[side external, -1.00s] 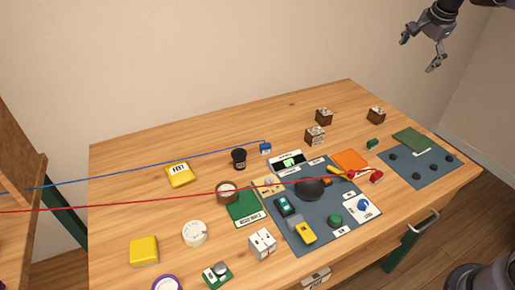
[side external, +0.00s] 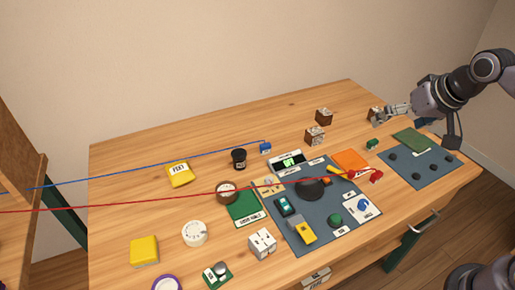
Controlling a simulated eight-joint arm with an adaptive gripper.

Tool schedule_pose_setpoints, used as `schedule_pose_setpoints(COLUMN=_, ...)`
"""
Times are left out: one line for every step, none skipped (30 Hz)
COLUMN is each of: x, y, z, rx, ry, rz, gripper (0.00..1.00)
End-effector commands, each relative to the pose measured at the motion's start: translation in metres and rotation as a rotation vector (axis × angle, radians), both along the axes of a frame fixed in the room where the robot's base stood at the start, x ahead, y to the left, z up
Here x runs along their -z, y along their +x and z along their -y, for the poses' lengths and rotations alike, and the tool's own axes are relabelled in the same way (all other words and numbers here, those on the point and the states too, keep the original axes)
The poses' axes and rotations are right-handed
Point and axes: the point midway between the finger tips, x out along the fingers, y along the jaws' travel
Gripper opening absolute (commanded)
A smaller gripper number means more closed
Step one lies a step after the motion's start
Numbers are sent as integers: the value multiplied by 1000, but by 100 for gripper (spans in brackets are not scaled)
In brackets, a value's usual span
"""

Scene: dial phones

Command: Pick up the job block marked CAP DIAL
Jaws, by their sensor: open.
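Three small brown blocks with pale tops stand toward the back right of the table: a back one (side external: 324,116), a nearer one (side external: 315,136) and a right one (side external: 373,114). Their markings are too small to read, so I cannot tell which says CAP DIAL. My gripper (side external: 385,114) is open and low at the right block, its fingers pointing left. The fingers partly cover that block's right side. I cannot tell whether they touch it or sit around it.
A small green block (side external: 372,144) and a green pad (side external: 411,140) lie just in front of my gripper. A blue-grey mat (side external: 430,175) holds several dark knobs. An orange pad (side external: 350,159) and a larger crowded mat (side external: 285,235) lie nearer. The back left table is clear.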

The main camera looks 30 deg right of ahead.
Motion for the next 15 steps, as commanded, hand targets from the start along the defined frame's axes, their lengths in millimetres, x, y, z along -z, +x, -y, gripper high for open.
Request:
schedule_pose_setpoints(x=12, y=-13, z=-10, rx=-65, ry=-26, rz=7, gripper=100)
schedule_pose_setpoints(x=18, y=-20, z=-15, rx=-101, ry=-42, rz=11, gripper=100)
schedule_pose_setpoints(x=26, y=-27, z=-20, rx=-146, ry=-62, rz=17, gripper=100)
schedule_pose_setpoints(x=31, y=-32, z=-24, rx=-176, ry=-75, rz=21, gripper=100)
schedule_pose_setpoints(x=35, y=-36, z=-27, rx=-202, ry=-87, rz=25, gripper=100)
schedule_pose_setpoints(x=41, y=-42, z=-30, rx=-232, ry=-102, rz=29, gripper=100)
schedule_pose_setpoints(x=45, y=-45, z=-33, rx=-253, ry=-110, rz=32, gripper=100)
schedule_pose_setpoints(x=48, y=-47, z=-34, rx=-268, ry=-118, rz=34, gripper=100)
schedule_pose_setpoints(x=51, y=-50, z=-36, rx=-285, ry=-126, rz=36, gripper=100)
schedule_pose_setpoints(x=52, y=-51, z=-37, rx=-294, ry=-130, rz=38, gripper=100)
schedule_pose_setpoints(x=54, y=-52, z=-37, rx=-300, ry=-134, rz=39, gripper=100)
schedule_pose_setpoints(x=54, y=-53, z=-38, rx=-307, ry=-137, rz=40, gripper=100)
schedule_pose_setpoints(x=55, y=-53, z=-38, rx=-309, ry=-137, rz=40, gripper=100)
schedule_pose_setpoints(x=55, y=-53, z=-38, rx=-310, ry=-139, rz=41, gripper=91)
schedule_pose_setpoints(x=55, y=-53, z=-38, rx=-310, ry=-139, rz=41, gripper=80)
